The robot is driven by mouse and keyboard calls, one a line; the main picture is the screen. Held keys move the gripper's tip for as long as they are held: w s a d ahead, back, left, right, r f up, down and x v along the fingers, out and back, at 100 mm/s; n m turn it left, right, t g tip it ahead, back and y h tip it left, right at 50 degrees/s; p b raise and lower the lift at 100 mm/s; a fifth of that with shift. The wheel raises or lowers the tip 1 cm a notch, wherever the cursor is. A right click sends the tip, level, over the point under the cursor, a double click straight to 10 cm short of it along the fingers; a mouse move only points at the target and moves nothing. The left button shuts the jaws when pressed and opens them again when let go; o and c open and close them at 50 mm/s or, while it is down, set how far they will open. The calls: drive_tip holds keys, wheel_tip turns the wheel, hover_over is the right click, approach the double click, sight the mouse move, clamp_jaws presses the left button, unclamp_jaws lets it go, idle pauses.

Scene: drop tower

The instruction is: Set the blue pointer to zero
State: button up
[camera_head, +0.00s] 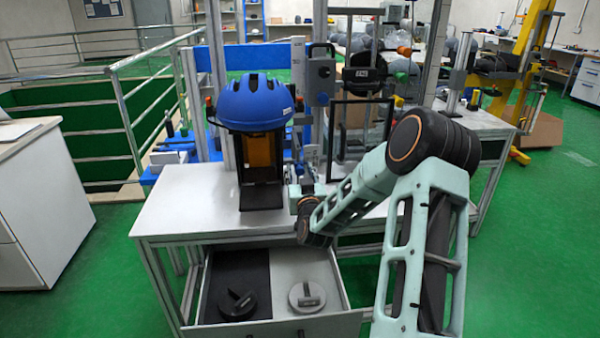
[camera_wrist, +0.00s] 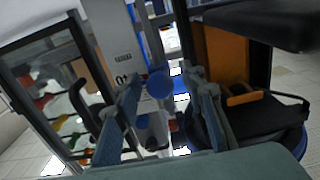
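In the wrist view a round blue knob (camera_wrist: 159,84), which looks like the blue pointer, shows between and just beyond my gripper's fingertips (camera_wrist: 168,90). The fingers are spread on either side of it with a gap; I cannot tell whether either touches it. The pointer cannot be made out there.
A blue helmet (camera_head: 254,101) sits on a stand with an orange panel (camera_head: 260,150), close left of my gripper. A black frame (camera_head: 332,133) stands to its right. The open drawer (camera_head: 345,306) below holds two round weights. The white table (camera_head: 185,205) is clear at left.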

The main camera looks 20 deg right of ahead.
sight(300, 167)
clamp_jaws()
idle(0.3)
drive_tip(key=shift+r+p, duration=0.55)
drive_tip(key=shift+r, duration=1.25)
unclamp_jaws()
